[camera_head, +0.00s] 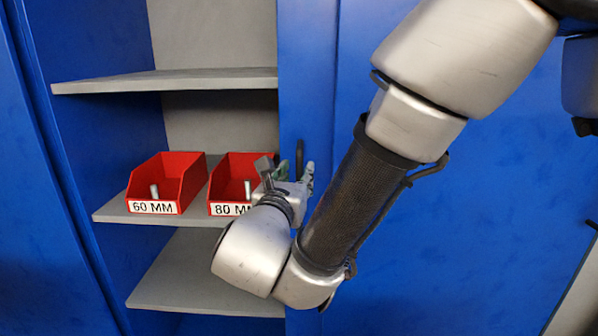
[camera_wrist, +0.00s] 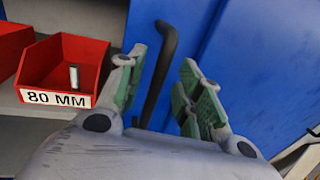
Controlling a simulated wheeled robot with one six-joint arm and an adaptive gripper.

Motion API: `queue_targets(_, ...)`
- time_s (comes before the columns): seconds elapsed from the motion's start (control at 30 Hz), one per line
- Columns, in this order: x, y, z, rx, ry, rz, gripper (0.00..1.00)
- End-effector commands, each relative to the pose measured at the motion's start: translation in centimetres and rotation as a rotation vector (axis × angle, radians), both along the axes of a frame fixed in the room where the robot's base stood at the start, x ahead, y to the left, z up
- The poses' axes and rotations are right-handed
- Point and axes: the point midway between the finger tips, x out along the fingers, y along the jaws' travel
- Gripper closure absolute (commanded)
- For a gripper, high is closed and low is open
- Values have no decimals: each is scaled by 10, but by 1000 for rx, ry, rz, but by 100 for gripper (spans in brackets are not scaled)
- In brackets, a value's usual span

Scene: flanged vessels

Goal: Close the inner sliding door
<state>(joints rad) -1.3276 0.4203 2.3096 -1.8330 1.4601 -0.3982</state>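The blue inner sliding door (camera_head: 305,60) shows in the head view as a narrow upright panel right of the open shelves. A dark bar handle (camera_head: 300,155) stands on it. My gripper (camera_head: 287,170) is in front of the handle. In the wrist view, the handle (camera_wrist: 160,75) rises between the two fingers of my gripper (camera_wrist: 163,62), with gaps showing on both sides. The gripper is open, and the handle's lower end is hidden behind the gripper body. The shelf opening left of the door stands open.
Red bins labelled 60 MM (camera_head: 153,182) and 80 MM (camera_head: 222,190) sit on the middle shelf (camera_head: 110,212), each with a metal pin. The 80 MM bin is close to my gripper. A wide blue panel (camera_head: 470,220) fills the right side.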

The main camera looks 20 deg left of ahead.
Motion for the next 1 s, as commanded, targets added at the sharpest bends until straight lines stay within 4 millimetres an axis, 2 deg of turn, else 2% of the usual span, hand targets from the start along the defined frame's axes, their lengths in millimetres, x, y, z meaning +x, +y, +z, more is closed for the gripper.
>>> queue_targets(0.1, 18, 0, 0, 1, 1, -3, 65)
queue_targets(0.2, 25, 1, 0, 1, 1, -2, 65)
queue_targets(0.5, 29, 1, 0, 1, 2, -1, 65)
queue_targets(0.57, 29, 1, 0, 1, 2, -1, 74)
queue_targets(0.7, 29, 1, 0, 1, 2, -1, 99)
queue_targets(1.0, 28, 3, 0, 1, 2, -1, 100)
